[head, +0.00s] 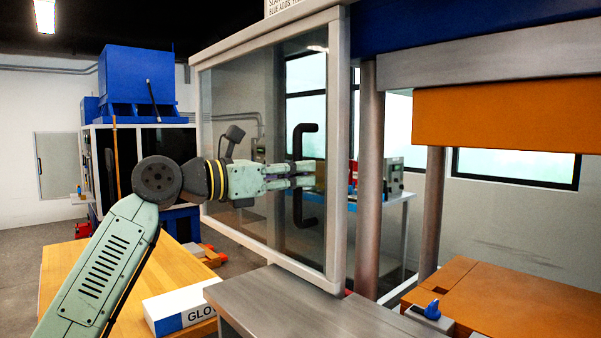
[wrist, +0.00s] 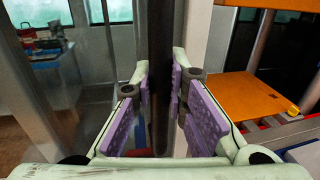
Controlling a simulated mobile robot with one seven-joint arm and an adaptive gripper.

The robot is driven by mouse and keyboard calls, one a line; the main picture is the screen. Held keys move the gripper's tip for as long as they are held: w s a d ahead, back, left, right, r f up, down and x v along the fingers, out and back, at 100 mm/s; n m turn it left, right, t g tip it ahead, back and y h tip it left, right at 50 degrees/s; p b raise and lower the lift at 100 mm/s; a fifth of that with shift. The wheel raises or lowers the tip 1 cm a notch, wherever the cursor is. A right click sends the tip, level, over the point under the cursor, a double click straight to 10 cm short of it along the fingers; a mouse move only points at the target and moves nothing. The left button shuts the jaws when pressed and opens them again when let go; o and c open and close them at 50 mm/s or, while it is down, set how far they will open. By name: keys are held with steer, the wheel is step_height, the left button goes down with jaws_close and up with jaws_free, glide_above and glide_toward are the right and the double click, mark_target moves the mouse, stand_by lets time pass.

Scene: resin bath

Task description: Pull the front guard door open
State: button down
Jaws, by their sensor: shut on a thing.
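The front guard door (head: 235,110) is a clear panel in a pale frame, with a dark upright bar handle (head: 304,210) near its right side. The door stands to the left of the press opening, which shows uncovered at the right. My gripper (head: 312,175) reaches in from the left and is shut around the middle of the handle. In the wrist view the dark handle (wrist: 160,50) runs upright between my purple-padded fingers. The fingers hide part of the handle.
A wooden table (head: 75,265) with a glove box (head: 185,308) lies below my arm. A grey metal shelf (head: 290,305) is under the door. The orange lower plate (head: 490,290) and a round column (head: 368,180) are at the right. A blue machine (head: 140,80) stands behind.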

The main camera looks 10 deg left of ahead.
steer(key=c, duration=1.6)
jaws_free()
steer(key=shift+o, duration=0.2)
steer(key=v, duration=1.2)
steer(key=shift+s+d, duration=0.1)
